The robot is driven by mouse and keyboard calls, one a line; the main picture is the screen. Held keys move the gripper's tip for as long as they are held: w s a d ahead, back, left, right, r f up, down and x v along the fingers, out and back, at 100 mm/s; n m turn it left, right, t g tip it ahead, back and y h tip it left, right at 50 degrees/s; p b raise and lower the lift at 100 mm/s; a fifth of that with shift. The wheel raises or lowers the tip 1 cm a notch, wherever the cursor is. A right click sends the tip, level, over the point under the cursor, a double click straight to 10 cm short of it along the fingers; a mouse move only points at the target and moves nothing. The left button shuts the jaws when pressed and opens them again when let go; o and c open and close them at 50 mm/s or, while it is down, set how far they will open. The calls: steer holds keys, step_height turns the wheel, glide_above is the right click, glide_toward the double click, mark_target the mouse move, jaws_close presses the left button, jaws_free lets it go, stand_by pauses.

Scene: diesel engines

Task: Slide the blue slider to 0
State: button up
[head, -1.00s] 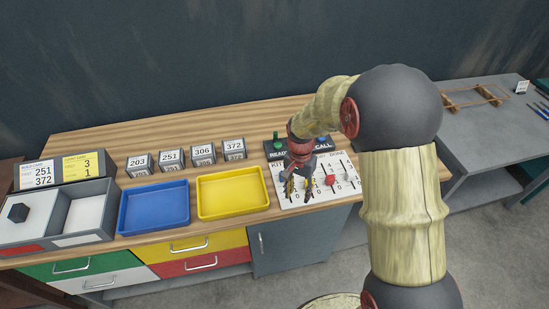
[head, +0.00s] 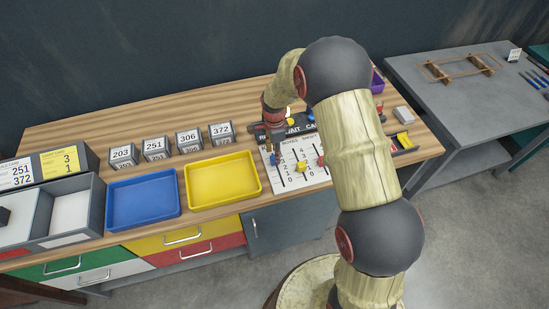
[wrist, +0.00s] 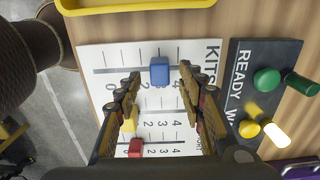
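The white slider panel (head: 290,183) shows three numbered scales with 4 at the far end and 0 at the near end. The blue slider (wrist: 159,71) is on the KITS scale, around 3; its exact mark is hard to read. It also shows in the head view (head: 273,159). My gripper (wrist: 158,82) is open and empty, with a fingertip on each side of the blue slider, which appears just beyond the tips. I cannot tell whether they touch it. The yellow slider (wrist: 130,121) and the red slider (wrist: 135,148) sit on the other scales.
A dark lamp panel (wrist: 243,83) with green and yellow lamps stands behind the sliders. A yellow tray (head: 222,201) and a blue tray (head: 143,222) lie to the left, with numbered blocks (head: 188,142) behind.

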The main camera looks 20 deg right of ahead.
steer(key=shift+f, duration=1.8)
steer(key=shift+c, duration=0.3)
jaws_close()
